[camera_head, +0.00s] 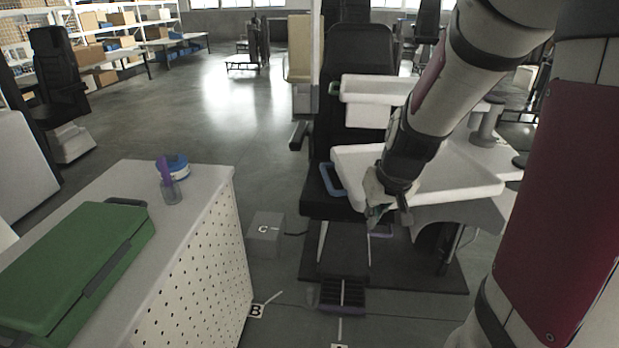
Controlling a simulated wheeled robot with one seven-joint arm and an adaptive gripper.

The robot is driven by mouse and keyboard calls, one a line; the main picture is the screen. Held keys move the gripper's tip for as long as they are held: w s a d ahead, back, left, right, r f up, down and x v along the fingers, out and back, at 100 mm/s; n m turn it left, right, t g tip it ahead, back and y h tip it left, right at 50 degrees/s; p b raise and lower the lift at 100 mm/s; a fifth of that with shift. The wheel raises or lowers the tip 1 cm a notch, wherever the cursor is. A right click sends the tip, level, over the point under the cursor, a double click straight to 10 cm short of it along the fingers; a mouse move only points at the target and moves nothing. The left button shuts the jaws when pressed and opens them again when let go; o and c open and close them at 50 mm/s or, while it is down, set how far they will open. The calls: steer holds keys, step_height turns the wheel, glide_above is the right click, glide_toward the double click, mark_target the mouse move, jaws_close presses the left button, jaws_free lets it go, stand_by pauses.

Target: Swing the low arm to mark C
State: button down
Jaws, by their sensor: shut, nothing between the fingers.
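My gripper (388,211) is shut and empty, pointing down in front of the lower white tray (462,180). A blue handle (331,180) sits at that tray's left end. A smaller lavender handle (381,232) shows just below my gripper; I cannot tell whether they touch. Mark C (263,229) is on a grey box, left of the black chair (352,130).
Mark B (256,311) is on the floor, and another mark (339,346) is cut off at the bottom edge. A white perforated cabinet (200,280) at left carries a green case (75,265) and a bottle (170,188).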

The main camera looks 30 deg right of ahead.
steer(key=w+d+f+b, duration=0.1)
steer(key=w+f, duration=0.3)
steer(key=w, duration=0.1)
steer(key=shift+w+d+f, duration=0.25)
steer(key=shift+w+d, duration=0.1)
steer(key=shift+d, duration=0.05)
